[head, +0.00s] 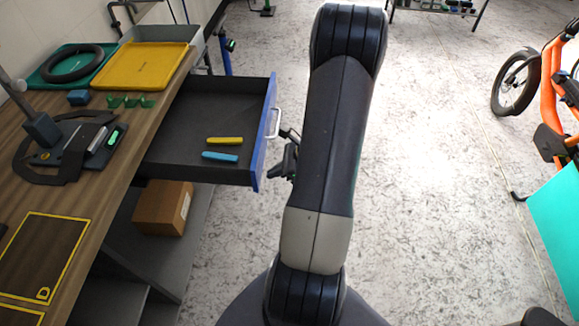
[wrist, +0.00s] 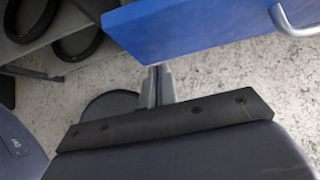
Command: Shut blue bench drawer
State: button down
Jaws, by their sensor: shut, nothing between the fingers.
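The blue bench drawer (head: 267,130) stands pulled far out of the wooden bench. Its blue front with a pale handle (head: 274,122) faces right. A yellow stick (head: 225,140) and a light-blue stick (head: 220,156) lie inside. My gripper (head: 273,174) is at the near end of the front, partly hidden behind my arm. In the wrist view the shut, empty fingers (wrist: 157,74) point at the edge of the blue front (wrist: 195,25), with the handle (wrist: 296,18) off to the right. I cannot tell whether they touch it.
The bench top (head: 110,190) holds a yellow tray (head: 145,66), a green tray with a black ring (head: 72,63) and a dark fixture (head: 70,155). A cardboard box (head: 162,207) sits on the shelf below. An orange bike (head: 551,95) stands at right. The floor between is clear.

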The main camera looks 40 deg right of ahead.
aim_at(159, 163)
jog(key=shift+w+a, duration=0.6)
jog(key=shift+w, duration=0.05)
jog(key=w+a, duration=0.7)
jog(key=w, duration=0.1)
jog(key=w+a+b, duration=0.1)
jog(key=w+a, duration=0.6)
jog(key=w, duration=0.1)
jog(key=w+a, duration=0.7)
jog(key=w, duration=0.2)
jog(key=shift+w+a+b, duration=0.1)
jog(key=shift+a+b, duration=0.15)
jog(key=shift+b, duration=0.15)
jog(key=shift+w+a+r, duration=0.15)
jog(key=shift+w+a, duration=0.05)
jog(key=shift+r, duration=0.1)
